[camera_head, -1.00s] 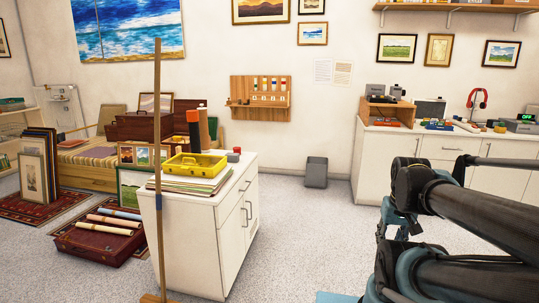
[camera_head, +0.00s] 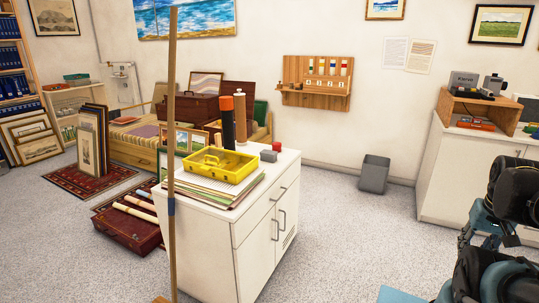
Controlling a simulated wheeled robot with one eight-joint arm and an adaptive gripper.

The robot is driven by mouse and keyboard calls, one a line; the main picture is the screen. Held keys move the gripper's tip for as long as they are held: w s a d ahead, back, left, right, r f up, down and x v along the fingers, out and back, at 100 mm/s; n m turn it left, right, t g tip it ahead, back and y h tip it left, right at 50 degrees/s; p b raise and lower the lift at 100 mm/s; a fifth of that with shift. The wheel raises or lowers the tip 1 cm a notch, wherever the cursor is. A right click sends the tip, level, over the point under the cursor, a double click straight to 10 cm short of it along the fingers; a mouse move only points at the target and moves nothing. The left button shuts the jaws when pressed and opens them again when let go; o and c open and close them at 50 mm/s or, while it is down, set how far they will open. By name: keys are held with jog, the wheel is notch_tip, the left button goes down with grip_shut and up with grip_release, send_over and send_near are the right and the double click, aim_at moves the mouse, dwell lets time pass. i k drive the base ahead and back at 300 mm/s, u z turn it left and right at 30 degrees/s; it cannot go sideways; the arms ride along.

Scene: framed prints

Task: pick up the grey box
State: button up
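A small grey box (camera_head: 267,156) lies on top of the white cabinet (camera_head: 215,250), at its back right, beside a small red item (camera_head: 277,147) and right of the yellow tray (camera_head: 218,165). My gripper is not in view. Only dark and teal links of my arm show at the right edge, well apart from the small grey box.
A wooden pole (camera_head: 171,120) stands before the cabinet. Two tall cylinders (camera_head: 233,122) stand behind the yellow tray. A grey bin (camera_head: 374,174) is on the floor by the wall. A red case (camera_head: 128,230) lies left. Carpet between the cabinet and right counter (camera_head: 460,180) is clear.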

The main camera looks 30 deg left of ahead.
aim_at(267, 156)
jog(key=u, duration=0.45)
jog(key=i, duration=0.95)
jog(key=u, duration=0.7)
jog(key=i, duration=0.3)
jog(key=u, duration=0.2)
